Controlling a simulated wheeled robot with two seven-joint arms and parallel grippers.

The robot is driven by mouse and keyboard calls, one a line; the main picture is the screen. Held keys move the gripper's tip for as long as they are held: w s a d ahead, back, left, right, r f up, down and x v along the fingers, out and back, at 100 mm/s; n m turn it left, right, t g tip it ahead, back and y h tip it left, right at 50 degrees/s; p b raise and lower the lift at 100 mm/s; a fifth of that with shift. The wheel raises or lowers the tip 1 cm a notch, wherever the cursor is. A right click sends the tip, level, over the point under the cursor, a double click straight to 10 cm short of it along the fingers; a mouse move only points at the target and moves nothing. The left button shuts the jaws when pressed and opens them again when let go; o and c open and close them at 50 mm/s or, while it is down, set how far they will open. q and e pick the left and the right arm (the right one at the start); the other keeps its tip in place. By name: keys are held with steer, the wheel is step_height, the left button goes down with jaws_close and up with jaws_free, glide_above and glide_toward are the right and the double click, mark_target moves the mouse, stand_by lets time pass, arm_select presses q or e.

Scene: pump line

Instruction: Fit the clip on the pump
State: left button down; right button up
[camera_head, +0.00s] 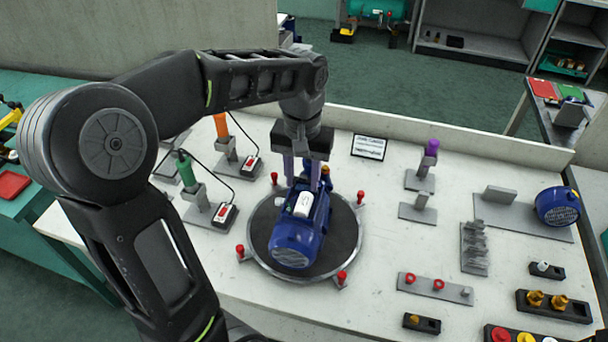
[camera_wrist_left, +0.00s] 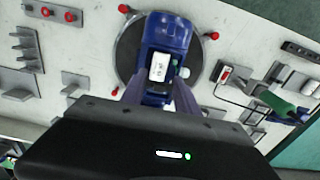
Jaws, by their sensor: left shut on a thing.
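The blue pump (camera_head: 296,240) lies on the round dark turntable (camera_head: 343,247), with a white box on its top. It also shows in the left wrist view (camera_wrist_left: 168,32). My left gripper (camera_head: 303,178) reaches down over the pump's far end. Its two fingers stand wide apart, one on each side of the blue body, and it is shut on the pump. In the left wrist view the gripper (camera_wrist_left: 160,88) covers part of that end. I cannot make out the clip for sure. My right gripper is not in view.
Red-topped posts (camera_head: 342,278) ring the turntable. Green (camera_head: 186,170) and orange (camera_head: 221,125) tools stand on the left. On the right are a grey rack (camera_head: 474,248), a plate with red rings (camera_head: 435,288) and a second blue motor (camera_head: 558,205).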

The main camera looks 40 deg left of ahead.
mark_target(303, 203)
arm_select(q)
steer(key=shift+f, duration=0.15)
step_height(303, 203, down, 5)
steer(key=b, duration=0.4)
steer(key=shift+f+b, duration=0.5)
steer(key=shift+f, duration=0.1)
steer(key=shift+f, duration=0.4)
stand_by(1.4)
steer(key=shift+r, duration=0.25)
stand_by(0.6)
steer(key=c, duration=1.2)
jaws_free()
steer(key=shift+o, duration=0.3)
steer(key=o, duration=0.5)
